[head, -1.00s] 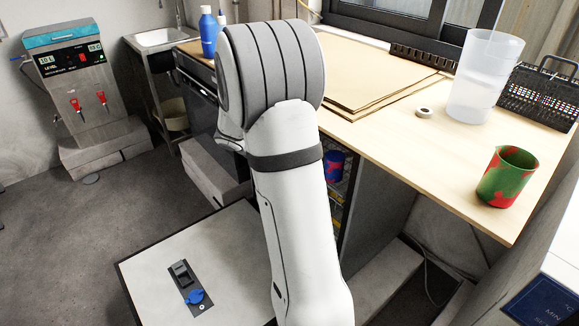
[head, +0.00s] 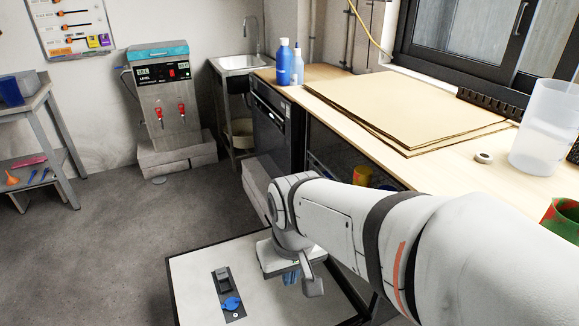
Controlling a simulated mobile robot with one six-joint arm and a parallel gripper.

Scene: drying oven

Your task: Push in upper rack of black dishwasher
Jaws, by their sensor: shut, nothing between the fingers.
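The black dishwasher (head: 273,125) stands under the left end of the wooden counter, right of the sink. Its dark front faces left, and I see it at a steep angle. I cannot make out its upper rack in this view. My gripper (head: 291,278) is at the end of my white arm, low in the middle of the picture, pointing down above my pale base top. It is small and partly hidden by the wrist. It is shut and holds nothing I can see. It is apart from the dishwasher, on the near side of it.
The counter (head: 455,160) carries cardboard sheets (head: 400,105), a blue bottle (head: 284,65), a clear jug (head: 545,130) and a red-green cup (head: 563,217). A grey block (head: 257,190) lies on the floor before the dishwasher. A water boiler (head: 165,100) stands left. Floor (head: 130,235) at left is clear.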

